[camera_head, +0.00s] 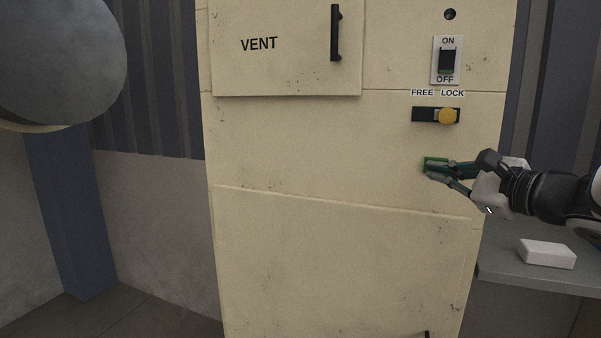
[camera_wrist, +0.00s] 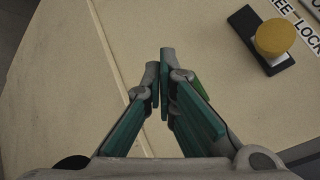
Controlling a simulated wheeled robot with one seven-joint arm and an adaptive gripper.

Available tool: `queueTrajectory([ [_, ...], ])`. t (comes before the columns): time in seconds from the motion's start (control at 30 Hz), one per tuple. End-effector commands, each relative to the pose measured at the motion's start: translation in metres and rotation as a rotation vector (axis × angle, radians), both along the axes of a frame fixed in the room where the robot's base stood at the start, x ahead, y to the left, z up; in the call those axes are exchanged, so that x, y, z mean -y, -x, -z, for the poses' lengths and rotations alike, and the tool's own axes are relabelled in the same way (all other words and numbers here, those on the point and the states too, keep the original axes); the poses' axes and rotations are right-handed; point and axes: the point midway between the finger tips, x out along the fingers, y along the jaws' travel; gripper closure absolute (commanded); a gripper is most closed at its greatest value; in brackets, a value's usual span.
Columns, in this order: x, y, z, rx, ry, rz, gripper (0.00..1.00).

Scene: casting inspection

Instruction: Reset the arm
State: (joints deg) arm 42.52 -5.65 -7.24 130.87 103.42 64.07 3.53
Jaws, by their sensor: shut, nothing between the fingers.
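My gripper (camera_head: 432,170) is at the right of the head view, in front of the cream cabinet (camera_head: 300,150). It sits below the FREE/LOCK slider, whose yellow knob (camera_head: 448,116) is at the LOCK end. In the wrist view my gripper's fingers (camera_wrist: 163,75) are together with nothing between them. The knob also shows at the top right of the wrist view (camera_wrist: 274,38), apart from the fingers. A green patch (camera_head: 434,161) shows right behind the fingertips; I cannot tell whether they touch it.
An ON/OFF switch (camera_head: 447,61) is above the slider. The VENT door (camera_head: 285,60) with a black handle (camera_head: 336,33) is at upper left, and a lower panel (camera_head: 340,260) is below. A grey shelf (camera_head: 510,270) at right bears a white block (camera_head: 547,254).

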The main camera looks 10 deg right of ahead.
Motion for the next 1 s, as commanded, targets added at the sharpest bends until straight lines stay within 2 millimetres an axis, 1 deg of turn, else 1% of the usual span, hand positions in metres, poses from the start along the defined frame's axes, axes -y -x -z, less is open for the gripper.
queueTrajectory([
  [0.07, -0.006, 0.000, 0.001, -0.006, 0.010, -0.014, 1.00],
  [0.13, -0.022, 0.001, 0.003, -0.024, 0.042, -0.054, 1.00],
  [0.17, -0.032, 0.002, 0.005, -0.036, 0.063, -0.083, 1.00],
  [0.27, -0.082, 0.012, 0.018, -0.098, 0.177, -0.218, 1.00],
  [0.3, -0.106, 0.020, 0.027, -0.130, 0.243, -0.290, 1.00],
  [0.37, -0.142, 0.037, 0.040, -0.174, 0.356, -0.404, 1.00],
  [0.4, -0.162, 0.049, 0.050, -0.204, 0.434, -0.475, 1.00],
  [0.47, -0.186, 0.070, 0.065, -0.242, 0.556, -0.580, 1.00],
  [0.5, -0.200, 0.084, 0.075, -0.265, 0.642, -0.647, 1.00],
  [0.57, -0.214, 0.106, 0.089, -0.293, 0.776, -0.740, 1.00],
  [0.6, -0.221, 0.121, 0.098, -0.309, 0.867, -0.802, 1.00],
  [0.7, -0.228, 0.155, 0.118, -0.337, 1.106, -0.936, 1.00],
  [0.8, -0.224, 0.182, 0.132, -0.350, 1.354, -1.047, 1.00],
  [0.9, -0.212, 0.200, 0.140, -0.350, 1.581, -1.123, 1.00],
  [1.0, -0.200, 0.210, 0.142, -0.344, 1.762, -1.168, 1.00],
])
